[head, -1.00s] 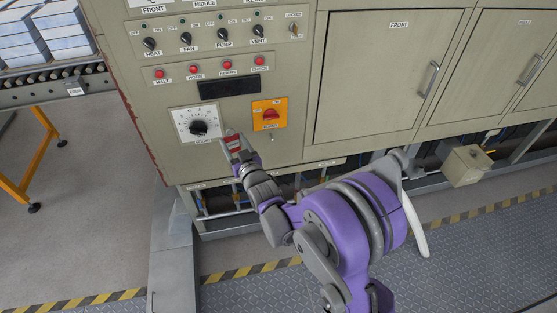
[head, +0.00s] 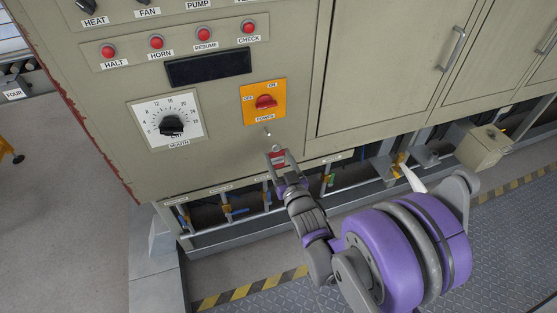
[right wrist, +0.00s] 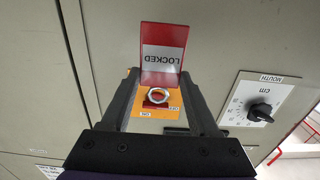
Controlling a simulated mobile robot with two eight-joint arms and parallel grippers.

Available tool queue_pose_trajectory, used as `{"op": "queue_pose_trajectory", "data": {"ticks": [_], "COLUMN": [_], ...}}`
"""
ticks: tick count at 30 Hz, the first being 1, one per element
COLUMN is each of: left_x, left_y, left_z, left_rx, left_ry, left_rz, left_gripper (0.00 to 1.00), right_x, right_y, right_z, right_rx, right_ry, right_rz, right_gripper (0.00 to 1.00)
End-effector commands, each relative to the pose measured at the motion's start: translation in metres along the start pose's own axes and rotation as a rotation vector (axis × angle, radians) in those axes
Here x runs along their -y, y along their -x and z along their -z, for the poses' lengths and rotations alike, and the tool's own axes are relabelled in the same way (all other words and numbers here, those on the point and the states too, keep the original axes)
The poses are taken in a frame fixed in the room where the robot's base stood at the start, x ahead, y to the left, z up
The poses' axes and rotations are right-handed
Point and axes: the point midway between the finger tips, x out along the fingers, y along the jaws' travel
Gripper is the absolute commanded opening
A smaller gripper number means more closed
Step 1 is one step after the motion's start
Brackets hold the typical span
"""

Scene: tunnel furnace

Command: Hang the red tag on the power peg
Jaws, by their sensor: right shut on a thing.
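The red tag (head: 278,157) with a white "LOCKED" panel is in my right gripper (head: 279,160), below the power switch. In the right wrist view, the tag (right wrist: 163,55) sits between the fingertips of the gripper (right wrist: 160,76), which is shut on it. Its silver ring (right wrist: 157,96) shows in front of the orange plate. The small power peg (head: 267,131) sticks out of the panel under the orange power plate (head: 263,112). The tag is a little below and right of it in the head view and looks apart from it. My left gripper is out of view.
The mouth dial (head: 170,126) is left of the power plate. Red buttons (head: 205,34) and a dark display (head: 209,67) are above it. Pipes and valves (head: 227,209) run under the panel's lower edge. A grey box (head: 484,147) stands at the right.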

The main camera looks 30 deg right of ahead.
Motion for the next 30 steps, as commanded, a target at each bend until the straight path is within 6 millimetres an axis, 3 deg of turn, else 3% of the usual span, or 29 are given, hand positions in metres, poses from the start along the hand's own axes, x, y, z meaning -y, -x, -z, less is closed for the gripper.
{"op": "queue_pose_trajectory", "data": {"ticks": [30], "left_x": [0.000], "left_y": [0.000], "left_z": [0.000], "left_rx": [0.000], "left_ry": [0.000], "left_rz": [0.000], "left_gripper": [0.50], "right_x": [0.001], "right_y": [-0.062], "right_z": [-0.006], "right_rx": [0.000], "right_ry": [-0.001], "right_rz": [0.001], "right_gripper": [0.09]}}
